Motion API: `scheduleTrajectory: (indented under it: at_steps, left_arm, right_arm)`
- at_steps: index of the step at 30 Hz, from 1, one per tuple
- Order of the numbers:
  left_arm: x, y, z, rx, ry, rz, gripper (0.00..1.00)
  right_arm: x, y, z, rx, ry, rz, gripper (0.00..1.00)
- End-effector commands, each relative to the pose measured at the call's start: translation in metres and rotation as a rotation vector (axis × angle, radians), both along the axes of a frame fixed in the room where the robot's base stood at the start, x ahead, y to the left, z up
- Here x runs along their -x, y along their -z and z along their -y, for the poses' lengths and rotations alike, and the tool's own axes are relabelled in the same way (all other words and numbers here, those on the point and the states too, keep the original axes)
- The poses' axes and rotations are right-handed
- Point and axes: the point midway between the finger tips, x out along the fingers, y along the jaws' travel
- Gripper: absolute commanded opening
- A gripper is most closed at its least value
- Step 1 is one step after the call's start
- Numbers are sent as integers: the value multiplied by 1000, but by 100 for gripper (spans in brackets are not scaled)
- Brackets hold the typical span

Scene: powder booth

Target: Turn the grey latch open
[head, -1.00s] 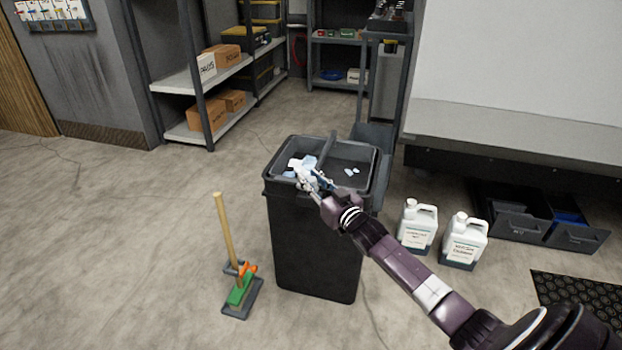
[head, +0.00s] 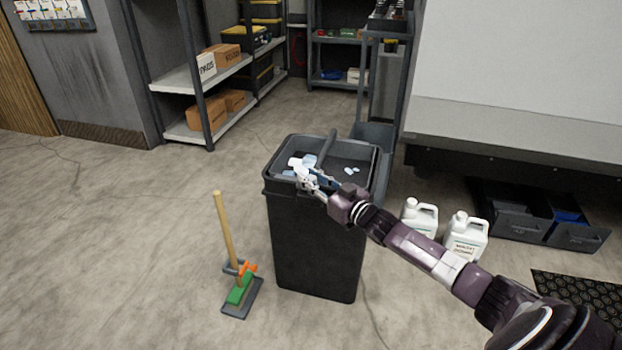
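I cannot make out a grey latch in the head view. My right gripper (head: 304,169) is over the open top of a tall dark bin (head: 313,245), at its left compartment. Its fingers are small and overlap white and pale blue scraps (head: 297,162) in the bin. I cannot tell whether the fingers are open, shut or touching anything. My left gripper is not in view.
A wooden-handled tool (head: 226,230) with a green block and orange clip stands left of the bin. White jugs (head: 465,236) stand to the right, partly behind my arm. Shelves with cardboard boxes (head: 207,112) are at the back. The left floor is clear.

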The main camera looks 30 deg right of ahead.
Motion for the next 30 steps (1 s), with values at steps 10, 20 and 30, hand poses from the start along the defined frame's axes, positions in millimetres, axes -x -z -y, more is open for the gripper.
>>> scheduleTrajectory:
  at_steps: [10, 20, 30]
  left_arm:
    - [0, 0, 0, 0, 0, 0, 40]
    - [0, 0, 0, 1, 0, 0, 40]
    - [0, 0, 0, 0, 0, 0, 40]
  right_arm:
    - [0, -1, 0, 0, 0, 1, 42]
    - [16, 2, 2, -1, 0, -2, 42]
    - [65, 1, 8, 0, -1, -2, 42]
